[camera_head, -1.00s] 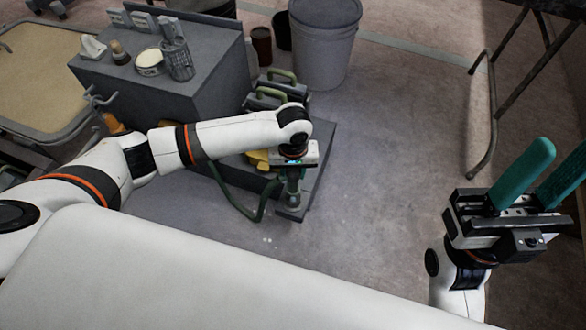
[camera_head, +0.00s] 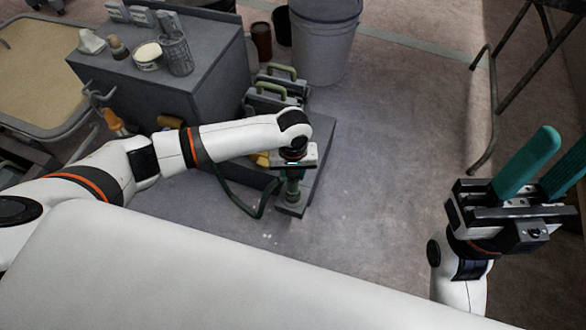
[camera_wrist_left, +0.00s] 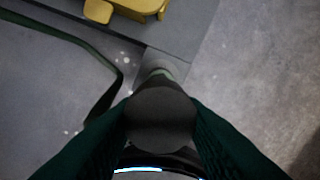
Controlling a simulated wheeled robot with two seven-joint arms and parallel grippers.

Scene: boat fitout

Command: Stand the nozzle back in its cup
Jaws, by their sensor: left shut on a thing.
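My left gripper (camera_head: 292,182) points straight down beside the low grey platform and is shut on the nozzle. In the left wrist view the nozzle (camera_wrist_left: 160,118) shows its dark round end between the green fingers, with its narrower part running down and away. Its lower end is over or in the grey cup (camera_wrist_left: 156,64) at the platform's corner; I cannot tell how deep it sits. In the head view the cup's block (camera_head: 291,210) shows just below the fingers. My right gripper (camera_head: 545,178) is open and empty at the right, its green fingers apart.
A dark green hose (camera_head: 237,204) loops on the floor left of the cup. Cases with green handles (camera_head: 274,92) stand on the platform (camera_head: 318,150) behind my left wrist. A grey bench (camera_head: 205,65) and a bucket (camera_head: 325,45) stand farther back.

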